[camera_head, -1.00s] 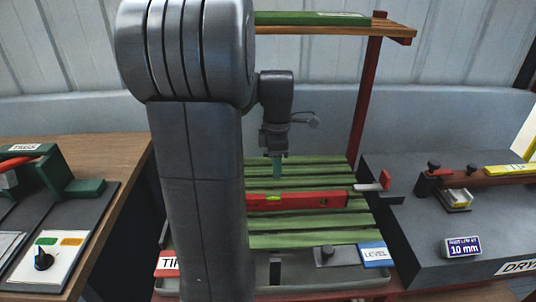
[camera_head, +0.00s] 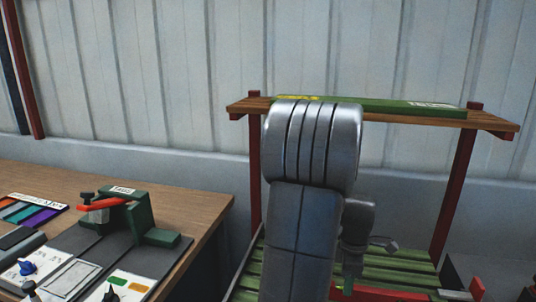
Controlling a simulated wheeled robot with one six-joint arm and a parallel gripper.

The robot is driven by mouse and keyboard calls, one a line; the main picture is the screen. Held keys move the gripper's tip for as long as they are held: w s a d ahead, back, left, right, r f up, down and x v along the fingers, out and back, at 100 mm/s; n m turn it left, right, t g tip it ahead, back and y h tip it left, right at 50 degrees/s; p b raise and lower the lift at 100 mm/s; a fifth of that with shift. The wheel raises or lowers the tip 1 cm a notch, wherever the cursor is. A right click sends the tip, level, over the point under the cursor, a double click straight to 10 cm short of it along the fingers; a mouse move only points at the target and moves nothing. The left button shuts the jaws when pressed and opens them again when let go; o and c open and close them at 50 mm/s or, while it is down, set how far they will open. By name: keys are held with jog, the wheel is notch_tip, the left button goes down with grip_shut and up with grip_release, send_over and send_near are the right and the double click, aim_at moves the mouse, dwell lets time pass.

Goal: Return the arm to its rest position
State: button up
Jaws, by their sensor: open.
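My arm (camera_head: 300,225) rises in front of the slatted green rack (camera_head: 400,272), bent at a large ribbed joint. My gripper (camera_head: 348,287) points down over the rack near the left part of a red level (camera_head: 385,292). It is small and low in the picture, and its fingertips are hard to make out. I see nothing held in it. I cannot tell how far it is above the slats. The lower arm and the front of the rack are cut off by the bottom edge.
A wooden shelf (camera_head: 490,122) on dark red posts carries a green bar (camera_head: 400,107) above and behind my arm. At left, a wooden bench (camera_head: 195,200) holds a green fixture with a red handle (camera_head: 105,204) and panels with knobs. A corrugated wall closes the back.

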jog(key=shift+r, duration=0.3)
jog(key=shift+f, duration=0.15)
